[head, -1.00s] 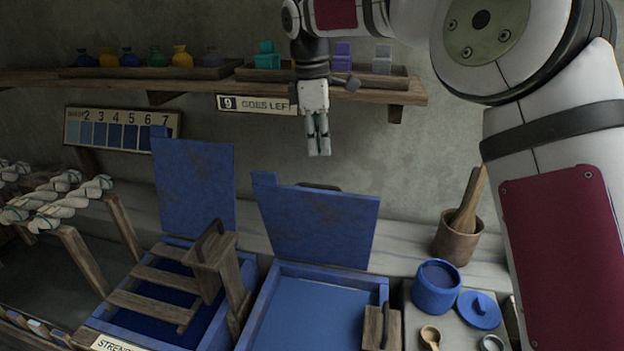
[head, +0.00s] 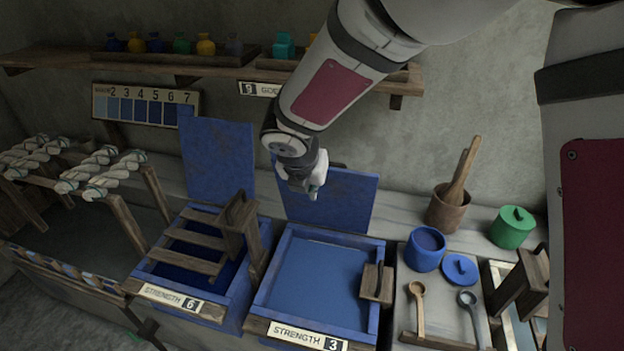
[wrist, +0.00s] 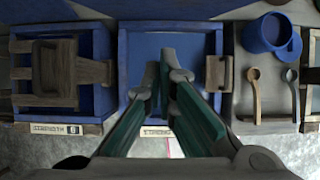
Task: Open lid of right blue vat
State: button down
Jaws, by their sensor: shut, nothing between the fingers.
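The right blue vat (head: 375,248) stands in the middle of the head view with a plate reading STRENGTH 3. Its surface inside is an even blue and fully uncovered. Its blue lid (head: 350,203) stands raised at the back edge, partly hidden behind my arm. In the wrist view the vat's blue inside (wrist: 190,42) lies below my fingers. My gripper (head: 314,193) hangs in front of the raised lid and above the vat, pointing down. Its fingers also show in the wrist view (wrist: 160,66), shut with nothing between them; I see no contact with the lid.
The left blue vat (head: 238,290) has a raised lid (head: 215,160) and a wooden rack. A small wooden block (head: 377,283) sits on the right vat's right rim. Right of it are a blue pot (head: 425,250), spoons (head: 418,300) and a mortar (head: 446,210). A shelf is above.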

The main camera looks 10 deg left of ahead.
jog(key=w+d+f+p, duration=0.1)
jog(key=w+f, duration=0.4)
jog(key=w, duration=0.2)
jog(key=shift+w, duration=0.15)
jog(key=w+d+r+g+b, duration=0.1)
jog(key=w+r+g+b, duration=0.1)
jog(key=w+b, duration=0.7)
jog(key=w, duration=0.4)
jog(key=shift+w+d+r, duration=0.15)
jog(key=shift+w+d, duration=0.1)
jog(key=shift+d, duration=0.15)
